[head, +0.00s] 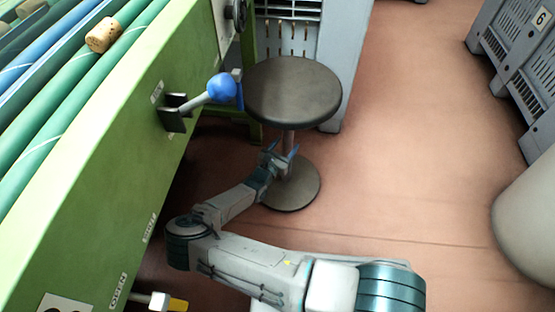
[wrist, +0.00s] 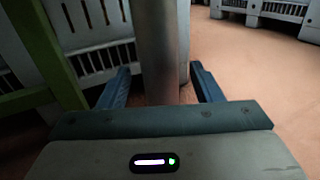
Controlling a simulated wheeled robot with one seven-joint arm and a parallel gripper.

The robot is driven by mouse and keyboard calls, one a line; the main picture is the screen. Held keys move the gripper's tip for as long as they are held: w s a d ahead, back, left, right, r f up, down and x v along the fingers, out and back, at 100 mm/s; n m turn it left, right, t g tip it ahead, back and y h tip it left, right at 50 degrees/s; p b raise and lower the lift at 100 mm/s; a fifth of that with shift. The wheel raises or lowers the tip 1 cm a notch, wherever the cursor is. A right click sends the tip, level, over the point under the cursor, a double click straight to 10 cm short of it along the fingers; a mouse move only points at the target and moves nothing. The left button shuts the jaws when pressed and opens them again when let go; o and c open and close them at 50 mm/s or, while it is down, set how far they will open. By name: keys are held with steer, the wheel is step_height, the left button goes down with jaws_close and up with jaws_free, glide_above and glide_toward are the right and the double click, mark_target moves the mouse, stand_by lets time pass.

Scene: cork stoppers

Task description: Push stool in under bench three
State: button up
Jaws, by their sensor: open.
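A stool with a round dark seat (head: 293,91), a metal post and a round base (head: 290,190) stands upright in the head view. It is beside the end of a green bench (head: 120,150), with the seat's left edge close to the bench's side. My gripper (head: 281,158) is low, below the seat and next to the post. In the wrist view my gripper (wrist: 165,88) is open, with one blue finger on each side of the grey post (wrist: 158,50). Whether the fingers touch the post I cannot tell.
A lever with a blue knob (head: 222,88) sticks out from the bench near the seat. A grey crate (head: 345,60) stands behind the stool. A crate marked 6 (head: 515,60) and a pale rounded object (head: 530,225) are at right. The floor between is clear.

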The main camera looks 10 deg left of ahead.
steer(key=shift+b+x, duration=0.5)
steer(key=shift+x, duration=1.35)
steer(key=shift+c, duration=0.3)
jaws_close()
